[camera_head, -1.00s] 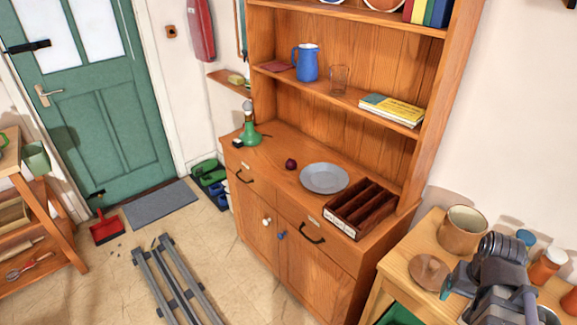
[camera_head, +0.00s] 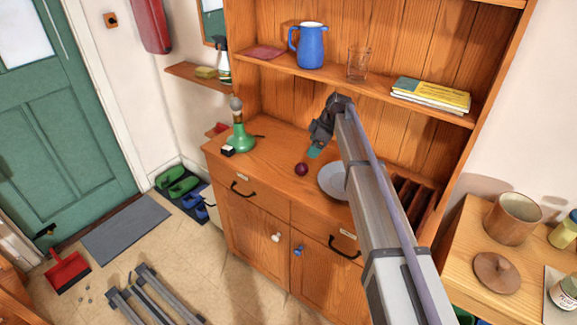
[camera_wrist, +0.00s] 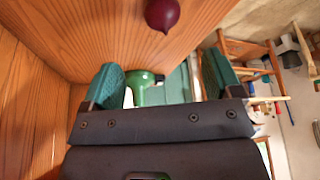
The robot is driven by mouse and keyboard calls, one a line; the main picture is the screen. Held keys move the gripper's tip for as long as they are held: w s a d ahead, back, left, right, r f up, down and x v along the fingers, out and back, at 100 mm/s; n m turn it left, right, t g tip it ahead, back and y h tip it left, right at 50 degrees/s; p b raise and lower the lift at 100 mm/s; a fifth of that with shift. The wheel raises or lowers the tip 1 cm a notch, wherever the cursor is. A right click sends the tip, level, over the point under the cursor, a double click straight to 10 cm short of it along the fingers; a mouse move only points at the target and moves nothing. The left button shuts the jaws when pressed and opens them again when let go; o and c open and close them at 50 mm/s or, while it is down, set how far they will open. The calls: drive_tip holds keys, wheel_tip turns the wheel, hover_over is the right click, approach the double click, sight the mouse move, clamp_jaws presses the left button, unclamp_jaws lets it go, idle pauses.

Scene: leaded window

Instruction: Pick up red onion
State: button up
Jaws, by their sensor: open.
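The red onion (camera_head: 301,169) is small, round and dark purple. It lies on the wooden counter of the dresser, between the green lamp and the grey plate. In the wrist view the red onion (camera_wrist: 162,14) shows at the top edge, partly cut off, beyond the fingertips. My gripper (camera_head: 314,151) is just above and beside the onion in the head view, not touching it. In the wrist view my gripper (camera_wrist: 162,82) has its two teal fingers spread wide apart with nothing between them but background.
A green lamp (camera_head: 238,137) stands left of the onion, and a grey plate (camera_head: 332,181) lies right of it, partly hidden by my arm. A dark divided tray (camera_head: 413,196) is further right. The shelf above holds a blue jug (camera_head: 309,46) and a glass (camera_head: 358,64).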

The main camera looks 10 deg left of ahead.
sight(304, 164)
drive_tip(key=b+x, duration=0.3)
drive_tip(key=x, duration=0.1)
drive_tip(key=b+x, duration=0.2)
drive_tip(key=shift+d+f+b, duration=0.1)
drive_tip(key=shift+d+b, duration=0.2)
drive_tip(key=shift+b, duration=0.05)
drive_tip(key=shift+a, duration=0.25)
drive_tip(key=b+x, duration=0.4)
drive_tip(key=shift+s+d+f, duration=0.1)
drive_tip(key=shift+s+f, duration=0.1)
drive_tip(key=shift+f, duration=0.25)
drive_tip(key=shift+f+b, duration=0.2)
drive_tip(key=shift+b, duration=0.25)
drive_tip(key=shift+r, duration=0.25)
drive_tip(key=c, duration=1)
